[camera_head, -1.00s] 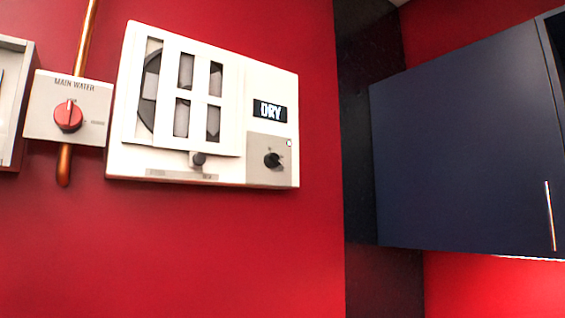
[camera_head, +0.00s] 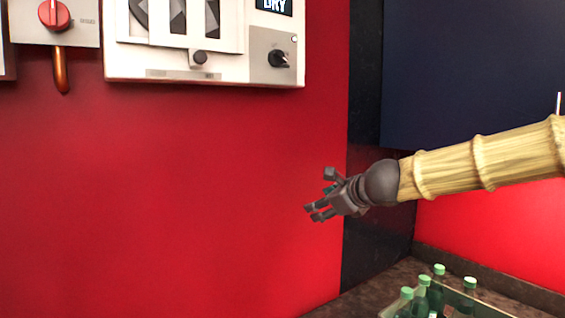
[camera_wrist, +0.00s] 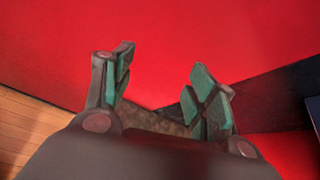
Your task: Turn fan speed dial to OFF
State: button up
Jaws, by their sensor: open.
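A white wall unit (camera_head: 122,66) with a "DRY" display is at the top of the head view, cut off by the frame's upper edge. A black dial (camera_head: 278,58) sits on its grey lower-right panel. A smaller dark knob (camera_head: 200,57) sits to its left. The markings are too small to read, so I cannot tell which is the fan speed dial or its setting. My gripper (camera_head: 319,194) is open and empty, below and right of the black dial and apart from it. In the wrist view its two fingers (camera_wrist: 162,68) are spread before the red wall; no dial shows there.
A dark blue cabinet (camera_head: 460,75) hangs at the right. The red wall (camera_head: 170,200) below the unit is clear.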

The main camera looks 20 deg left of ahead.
notch_tip(320, 180, up, 17)
jog(key=s+a+m+t+y, duration=0.1)
jog(key=s+a+m+y, duration=0.1)
jog(key=s, duration=0.1)
jog(key=m+y, duration=0.2)
jog(key=y, duration=0.1)
send_near(282, 57)
jog(key=shift+t, duration=0.4)
jog(key=x, duration=0.3)
jog(key=p+x, duration=0.1)
jog(key=x, duration=0.2)
jog(key=p+x, duration=0.1)
jog(key=x, duration=0.2)
jog(key=shift+a+f, duration=0.3)
jog(key=shift+a, duration=0.15)
jog(key=shift+w, duration=0.1)
jog(key=c, duration=1)
